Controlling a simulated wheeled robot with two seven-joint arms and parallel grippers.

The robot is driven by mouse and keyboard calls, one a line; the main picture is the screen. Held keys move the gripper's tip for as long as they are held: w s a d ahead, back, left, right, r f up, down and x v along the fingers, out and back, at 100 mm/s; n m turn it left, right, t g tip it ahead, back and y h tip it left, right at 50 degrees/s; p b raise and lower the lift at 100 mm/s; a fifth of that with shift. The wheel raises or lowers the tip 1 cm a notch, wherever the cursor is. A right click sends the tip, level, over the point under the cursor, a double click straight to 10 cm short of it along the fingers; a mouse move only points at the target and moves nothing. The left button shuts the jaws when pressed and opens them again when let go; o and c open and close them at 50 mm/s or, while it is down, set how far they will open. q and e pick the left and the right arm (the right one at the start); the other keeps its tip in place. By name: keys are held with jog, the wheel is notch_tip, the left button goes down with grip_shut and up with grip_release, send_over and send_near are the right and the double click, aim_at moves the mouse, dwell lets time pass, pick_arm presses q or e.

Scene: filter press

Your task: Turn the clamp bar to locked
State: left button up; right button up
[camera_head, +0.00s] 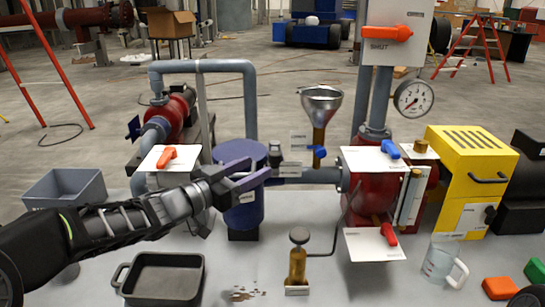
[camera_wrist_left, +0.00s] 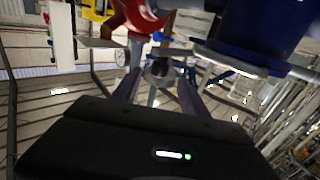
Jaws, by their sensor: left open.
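My left gripper (camera_head: 259,168) is open, with its two dark fingers in front of the upper part of the blue cylinder (camera_head: 243,212). No object is seen held between the fingers. In the left wrist view the fingers (camera_wrist_left: 160,88) are spread, with the blue cylinder (camera_wrist_left: 262,30) above right and a red body (camera_wrist_left: 137,14) above. The red press body (camera_head: 366,190) stands right of the gripper, apart from it. It carries a blue handle (camera_head: 390,149) on top and an orange-red handle (camera_head: 388,235) low in front. I cannot tell which part is the clamp bar. My right gripper is out of view.
A funnel (camera_head: 321,103) and a brass hand pump (camera_head: 298,262) stand between cylinder and press. A black pan (camera_head: 162,256), grey bin (camera_head: 62,188), orange valve handle (camera_head: 166,157), yellow box (camera_head: 470,160) and clear jug (camera_head: 440,262) surround them.

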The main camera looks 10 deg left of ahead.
aim_at(270, 161)
pick_arm(q)
jog(key=shift+b+x, duration=0.4)
jog(key=shift+x, duration=3.5)
jog(key=shift+c, duration=0.2)
grip_shut()
